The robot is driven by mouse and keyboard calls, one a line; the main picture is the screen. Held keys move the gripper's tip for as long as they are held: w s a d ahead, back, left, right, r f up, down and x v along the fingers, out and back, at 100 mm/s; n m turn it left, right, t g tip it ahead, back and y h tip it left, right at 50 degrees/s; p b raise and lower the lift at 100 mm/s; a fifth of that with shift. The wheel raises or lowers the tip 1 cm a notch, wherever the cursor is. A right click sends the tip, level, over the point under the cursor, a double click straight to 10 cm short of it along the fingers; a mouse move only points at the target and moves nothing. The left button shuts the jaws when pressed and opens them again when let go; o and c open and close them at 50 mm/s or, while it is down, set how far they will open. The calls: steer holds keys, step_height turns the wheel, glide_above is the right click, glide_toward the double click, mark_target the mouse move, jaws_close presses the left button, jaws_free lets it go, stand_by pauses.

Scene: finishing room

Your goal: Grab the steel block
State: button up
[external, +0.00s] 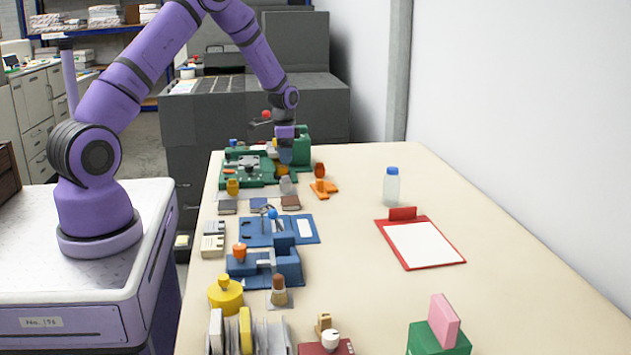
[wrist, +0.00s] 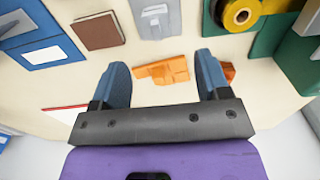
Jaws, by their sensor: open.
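A light grey block (wrist: 155,18) with a pale label on top, which looks like the steel block, lies at the top of the wrist view. In the external view it is a small grey shape (external: 287,186) just in front of the green machine. My gripper (wrist: 163,62) is open and empty, its blue fingers spread apart. In the external view my gripper (external: 286,158) hangs above the far end of the table, beyond the grey block. In the wrist view an orange part, not the grey block, shows between the fingers.
The orange part (wrist: 162,72) lies near a red-orange jar (wrist: 228,72). A brown block (wrist: 98,30) sits beside the grey block. The green machine (external: 240,174) and a blue fixture (external: 268,264) line the table's left side. A bottle (external: 391,188) and red clipboard (external: 420,243) stand right.

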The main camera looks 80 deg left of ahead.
mark_target(285, 181)
step_height(285, 181, down, 5)
steer(key=shift+f, duration=0.1)
steer(key=shift+d+f, duration=0.2)
steer(key=shift+f, duration=2.4)
steer(key=shift+c, duration=0.2)
steer(key=c, duration=1.1)
